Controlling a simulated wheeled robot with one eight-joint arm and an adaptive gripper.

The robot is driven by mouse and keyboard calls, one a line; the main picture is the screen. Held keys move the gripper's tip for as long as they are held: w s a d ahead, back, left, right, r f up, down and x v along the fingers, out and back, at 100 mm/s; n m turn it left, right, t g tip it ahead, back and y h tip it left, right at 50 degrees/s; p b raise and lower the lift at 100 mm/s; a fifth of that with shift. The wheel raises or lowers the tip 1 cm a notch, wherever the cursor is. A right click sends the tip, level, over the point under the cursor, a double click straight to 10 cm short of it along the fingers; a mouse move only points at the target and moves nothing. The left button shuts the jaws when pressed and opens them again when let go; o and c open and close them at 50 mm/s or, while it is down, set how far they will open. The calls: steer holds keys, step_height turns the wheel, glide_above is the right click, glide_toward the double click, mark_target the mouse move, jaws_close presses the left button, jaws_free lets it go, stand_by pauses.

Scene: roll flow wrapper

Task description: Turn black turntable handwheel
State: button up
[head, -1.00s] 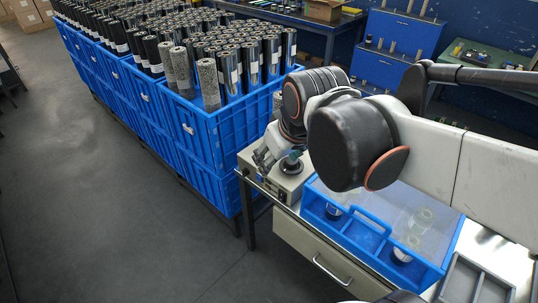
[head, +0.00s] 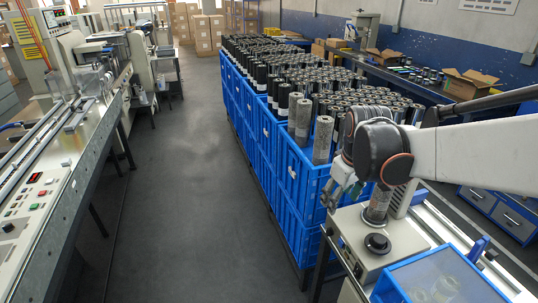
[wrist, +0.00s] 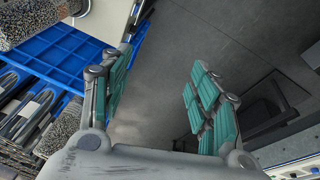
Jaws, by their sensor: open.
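A round black knob-like part (head: 377,242), which looks like the handwheel, sits on top of a beige box-shaped device (head: 392,250) at the lower right of the head view. My gripper (head: 335,190) is up and to the left of it, beside the blue crates, apart from the black part. In the wrist view my gripper (wrist: 160,95) has its teal-padded fingers spread wide, with only grey floor showing between them. The handwheel is not clearly visible in the wrist view.
Blue crates (head: 300,205) full of upright rolls stand beside my gripper. A speckled roll (head: 377,207) stands behind the black part. A blue-framed clear-lidded box (head: 440,280) is at the lower right. A long machine (head: 45,170) lines the left; the floor aisle (head: 175,170) between is clear.

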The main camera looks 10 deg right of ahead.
steer(key=w+d+f+g+p, duration=0.2)
steer(key=d+f, duration=0.1)
steer(key=d, duration=0.7)
glide_toward(380, 238)
steer(key=shift+m+g, duration=0.4)
steer(key=shift+g, duration=0.1)
steer(key=f+b, duration=0.1)
steer(key=f, duration=0.2)
steer(key=f+b, duration=0.1)
steer(key=f, duration=0.1)
steer(key=f+b, duration=0.1)
steer(key=f, duration=0.2)
steer(key=shift+w+d+f, duration=0.15)
steer(key=shift+w+f, duration=0.2)
steer(key=shift+w, duration=0.05)
steer(key=c, duration=1.1)
